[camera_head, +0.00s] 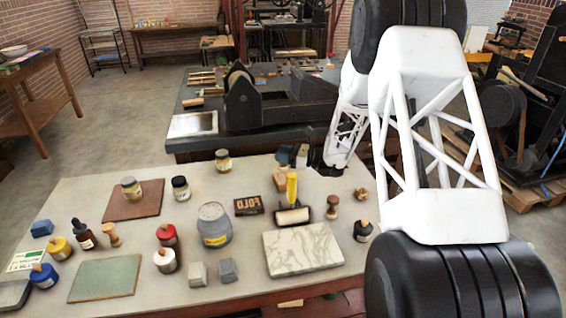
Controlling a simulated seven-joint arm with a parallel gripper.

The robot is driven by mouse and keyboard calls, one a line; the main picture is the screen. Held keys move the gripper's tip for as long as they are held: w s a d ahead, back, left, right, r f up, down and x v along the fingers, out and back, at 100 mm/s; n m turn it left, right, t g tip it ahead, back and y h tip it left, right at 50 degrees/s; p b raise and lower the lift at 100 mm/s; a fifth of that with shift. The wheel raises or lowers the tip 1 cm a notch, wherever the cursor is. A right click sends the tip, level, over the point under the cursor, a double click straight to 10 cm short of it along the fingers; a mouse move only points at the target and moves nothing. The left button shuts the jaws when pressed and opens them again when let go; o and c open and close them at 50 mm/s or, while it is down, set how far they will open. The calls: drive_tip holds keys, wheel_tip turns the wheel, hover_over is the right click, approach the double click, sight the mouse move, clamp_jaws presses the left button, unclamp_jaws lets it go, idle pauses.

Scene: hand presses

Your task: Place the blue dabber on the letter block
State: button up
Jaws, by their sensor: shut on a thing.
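A dark block with pale raised letters reading "FOLD" (248,205) lies mid-table, behind the marble slab, with nothing on top. It looks like the letter block. My arm reaches over the right side, and its far end comes down near the table's back edge, well right of the blue dabber. The gripper's fingers there are small and dark, and I cannot make out what they hold.
Yellow (60,248), red (167,235), white (166,261) and black (362,231) dabbers stand about. A large grey jar (214,225) stands left of the lettered block. A yellow-handled roller (292,214) lies to its right, behind the marble slab (302,250). The green mat (105,278) is bare.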

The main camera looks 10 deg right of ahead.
drive_tip(key=shift+f, duration=1.75)
drive_tip(key=shift+f, duration=0.15)
drive_tip(key=o, duration=1)
drive_tip(key=shift+r, duration=0.2)
drive_tip(key=v, duration=1.2)
